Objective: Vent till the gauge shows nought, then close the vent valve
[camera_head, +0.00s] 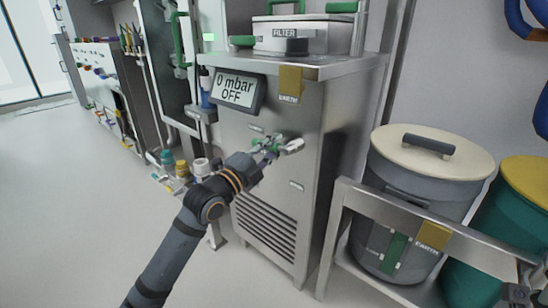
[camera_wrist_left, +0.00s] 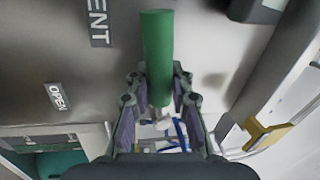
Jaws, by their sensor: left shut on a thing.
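The gauge display (camera_head: 237,90) on the steel cabinet reads "0 mbar OFF". The vent valve is on the cabinet's front below it. My left gripper (camera_head: 268,149) is at the valve, partly covering it in the head view. In the left wrist view the green valve handle (camera_wrist_left: 157,55) stands between the fingers of my left gripper (camera_wrist_left: 158,110), which is shut on it. An "OPEN" label (camera_wrist_left: 56,97) and part of a "VENT" label (camera_wrist_left: 98,22) show to the left of the handle. A dark gripper-like part, seemingly my right gripper (camera_head: 524,288), is cut off at the lower right corner.
A steel rack (camera_head: 385,207) with a lidded grey bin (camera_head: 420,165) and a green bin (camera_head: 505,235) stands at the right. Small coloured fittings (camera_head: 175,172) are left of the cabinet. The floor at left is clear.

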